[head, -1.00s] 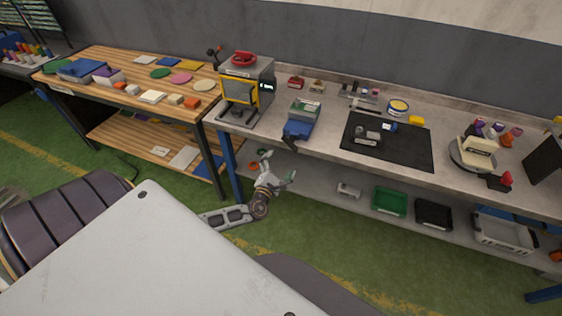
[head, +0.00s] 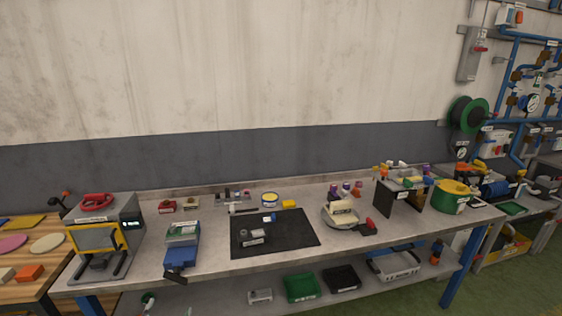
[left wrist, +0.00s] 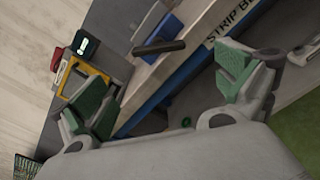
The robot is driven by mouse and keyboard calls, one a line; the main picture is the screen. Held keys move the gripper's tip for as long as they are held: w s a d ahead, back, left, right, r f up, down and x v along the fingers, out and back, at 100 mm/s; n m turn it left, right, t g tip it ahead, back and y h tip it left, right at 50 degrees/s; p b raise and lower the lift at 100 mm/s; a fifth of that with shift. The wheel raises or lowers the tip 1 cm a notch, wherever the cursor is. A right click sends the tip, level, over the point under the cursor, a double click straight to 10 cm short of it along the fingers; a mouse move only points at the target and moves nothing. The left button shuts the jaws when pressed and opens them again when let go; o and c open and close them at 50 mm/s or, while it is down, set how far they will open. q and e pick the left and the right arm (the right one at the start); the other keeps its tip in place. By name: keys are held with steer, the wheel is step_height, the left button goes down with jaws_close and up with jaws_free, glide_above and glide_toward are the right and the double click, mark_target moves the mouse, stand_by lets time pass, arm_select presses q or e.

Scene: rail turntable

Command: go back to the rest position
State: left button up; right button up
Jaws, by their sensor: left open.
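My left gripper (left wrist: 166,88) is open and empty in the left wrist view, its green-padded fingers wide apart. In the head view only a fingertip of it (head: 148,299) shows, low at the bottom edge in front of the bench. The wrist view is tilted and shows the bench front edge with a label starting "STRIP B" (left wrist: 222,28) between and beyond the fingers. I see no contact between the fingers and the bench. My right gripper is in neither view.
Green floor shows at the right.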

arm_select(q)
steer(key=s+a+f+n+g+h, duration=0.1)
steer(key=s+a+f+n+g, duration=0.2)
steer(key=f+n, duration=0.6)
steer(key=s+a+f+n+g, duration=0.3)
steer(key=f+n, duration=0.6)
steer(key=f, duration=0.1)
steer(key=s+a+f+n+g, duration=0.2)
steer(key=s+f+n+g, duration=0.1)
steer(key=s+f+n, duration=0.4)
steer(key=s+a+f+n+g, duration=0.2)
steer(key=s+a+f+n, duration=0.15)
steer(key=s+f, duration=0.45)
steer(key=s+d+f+n+g+h, duration=0.1)
steer(key=s+d+f+n+g, duration=0.2)
steer(key=s+f, duration=0.4)
steer(key=s+d+f+n+g, duration=0.1)
steer(key=s+d+f+n, duration=0.3)
steer(key=s, duration=0.6)
steer(key=s+d+f+n+h, duration=0.1)
steer(key=s+d, duration=0.3)
steer(key=d, duration=0.4)
steer(key=s+d+f+n+g+h+b, duration=0.1)
steer(key=s+d+f, duration=0.3)
steer(key=d, duration=0.3)
steer(key=shift+s+d+f+g, duration=0.25)
steer(key=shift+s+d+g, duration=0.1)
steer(key=shift+s, duration=0.15)
